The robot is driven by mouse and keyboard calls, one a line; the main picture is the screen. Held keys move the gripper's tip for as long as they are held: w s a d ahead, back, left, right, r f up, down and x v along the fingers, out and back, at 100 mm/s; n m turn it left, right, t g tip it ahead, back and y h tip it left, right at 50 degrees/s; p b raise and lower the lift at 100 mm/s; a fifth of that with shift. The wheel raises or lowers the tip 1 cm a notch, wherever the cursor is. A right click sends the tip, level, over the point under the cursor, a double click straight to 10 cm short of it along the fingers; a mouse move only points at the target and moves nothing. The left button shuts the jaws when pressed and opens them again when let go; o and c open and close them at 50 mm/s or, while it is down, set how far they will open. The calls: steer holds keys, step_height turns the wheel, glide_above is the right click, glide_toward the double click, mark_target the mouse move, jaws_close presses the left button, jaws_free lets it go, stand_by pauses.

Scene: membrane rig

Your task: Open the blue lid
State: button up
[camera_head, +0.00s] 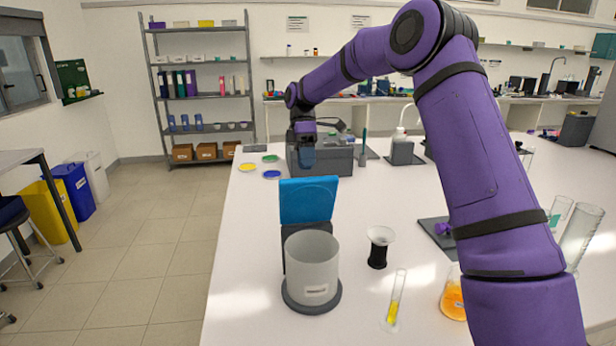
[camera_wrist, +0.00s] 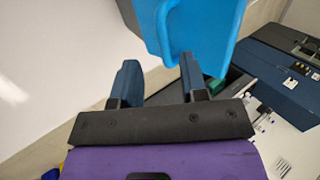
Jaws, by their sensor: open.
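The blue lid (camera_head: 308,200) stands raised, close to upright, at the back of a pale grey cylindrical vessel (camera_head: 312,266). The vessel's top is uncovered, and it sits on a dark round base (camera_head: 312,300). In the wrist view the blue lid (camera_wrist: 205,30) fills the top middle, with a loop-shaped handle on its left side. My gripper (camera_head: 305,158) is behind the lid in the head view, pointing down. In the wrist view my gripper (camera_wrist: 158,62) is open with nothing between its fingers. The right fingertip is close to the lid; I cannot tell if they touch.
A dark grey box (camera_head: 335,158) stands behind the lid, near my gripper. Coloured discs (camera_head: 271,174) lie behind left. The table's left front is clear.

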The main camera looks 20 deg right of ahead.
steer(key=v, duration=0.5)
steer(key=shift+w+r, duration=0.15)
steer(key=shift+r, duration=0.05)
steer(key=s+r+m+t+h, duration=0.1)
steer(key=s+r+m+t, duration=0.4)
steer(key=s, duration=0.6)
steer(key=s+r+m+t+h, duration=0.1)
steer(key=s+r+m, duration=0.2)
steer(key=s+r, duration=0.55)
steer(key=s+d+f+m+t, duration=0.1)
steer(key=s+f+m+t, duration=0.2)
steer(key=s, duration=0.9)
steer(key=s+d+f+m+t, duration=0.1)
steer(key=s+f+m, duration=0.3)
steer(key=s, duration=0.7)
steer(key=shift+s+d+f+m+t+y, duration=0.15)
steer(key=shift+s+d+m+t+y, duration=0.2)
steer(key=shift+t, duration=0.55)
